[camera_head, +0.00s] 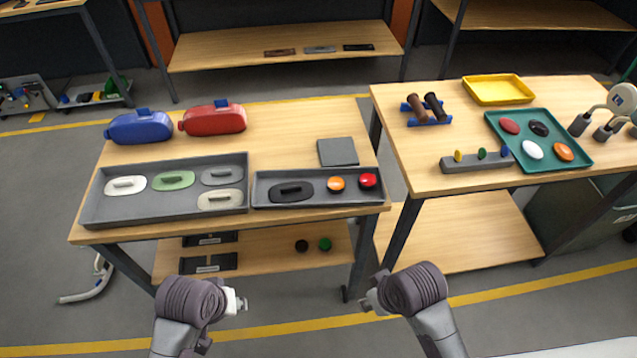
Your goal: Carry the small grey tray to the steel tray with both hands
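A small grey tray (325,204) lies near the front right of the left table. It holds a black handled piece (291,191), an orange round piece (336,183) and a red one (368,180). A larger grey tray (96,207) lies just left of it, holding several oval handled pieces. I cannot tell whether this larger tray or the flat grey square (338,152) behind the small tray is the steel tray. My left gripper (242,303) and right gripper (368,302) are in front of the table, apart from both trays. Their finger openings are too small to judge.
Blue (140,128) and red (213,119) cases stand behind the larger tray. The right table holds a teal tray (580,163), a yellow tray (498,90), a grey block with pegs (477,163) and a blue rack (427,117). Bare wood shows behind the small tray.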

